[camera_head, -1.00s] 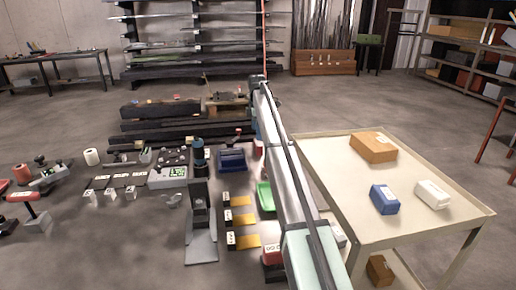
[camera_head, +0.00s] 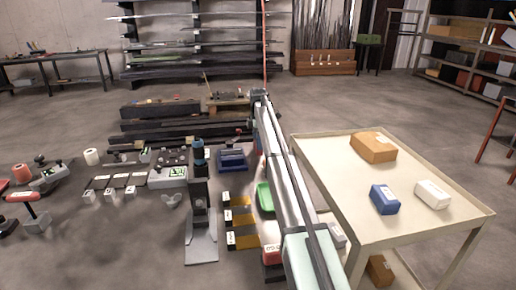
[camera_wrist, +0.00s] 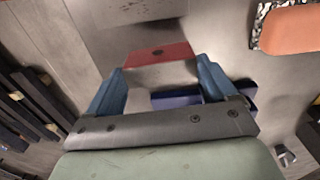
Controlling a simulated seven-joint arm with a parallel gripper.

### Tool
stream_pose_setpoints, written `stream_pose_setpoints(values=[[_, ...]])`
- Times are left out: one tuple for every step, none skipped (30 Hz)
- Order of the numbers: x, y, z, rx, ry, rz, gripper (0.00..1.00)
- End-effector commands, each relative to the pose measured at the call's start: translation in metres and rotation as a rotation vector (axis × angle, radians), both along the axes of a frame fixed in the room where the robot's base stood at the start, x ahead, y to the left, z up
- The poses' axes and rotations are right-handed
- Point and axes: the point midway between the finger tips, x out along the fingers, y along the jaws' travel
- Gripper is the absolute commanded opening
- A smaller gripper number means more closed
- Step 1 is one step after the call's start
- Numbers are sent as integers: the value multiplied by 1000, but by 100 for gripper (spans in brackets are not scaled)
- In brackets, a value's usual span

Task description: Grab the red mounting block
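The red mounting block (camera_wrist: 160,54) shows in the wrist view as a red strip with a small dark hole, above a pale grey face. It sits at and between the tips of the two blue fingers of my gripper (camera_wrist: 162,78). The fingers stand apart, about the block's width. I cannot tell whether they press on it.
A blue bin (camera_head: 232,160) lies close by, and a green tray (camera_head: 265,197) is partly behind my arm. A dark stand (camera_head: 200,215) rises left of the arm. A cream cart (camera_head: 335,165) on the right carries orange, blue and white boxes.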

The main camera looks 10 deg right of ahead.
Motion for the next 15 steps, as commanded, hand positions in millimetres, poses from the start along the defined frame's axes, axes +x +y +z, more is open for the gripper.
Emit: stream_pose_setpoints(values=[[0, 0, 0, 0, 0, 0, 73], [0, 0, 0, 0, 0, 0, 70], [0, 0, 0, 0, 0, 0, 66], [0, 0, 0, 0, 0, 0, 64], [0, 0, 0, 0, 0, 0, 61], [0, 0, 0, 0, 0, 0, 57], [0, 0, 0, 0, 0, 0, 54], [0, 0, 0, 0, 0, 0, 51], [0, 0, 0, 0, 0, 0, 47], [0, 0, 0, 0, 0, 0, 44], [0, 0, 0, 0, 0, 0, 42], [0, 0, 1, 0, -1, 0, 42], [0, 0, 1, 0, -1, 0, 42], [0, 0, 1, 0, -1, 0, 42], [0, 0, 1, 0, -1, 0, 42]])
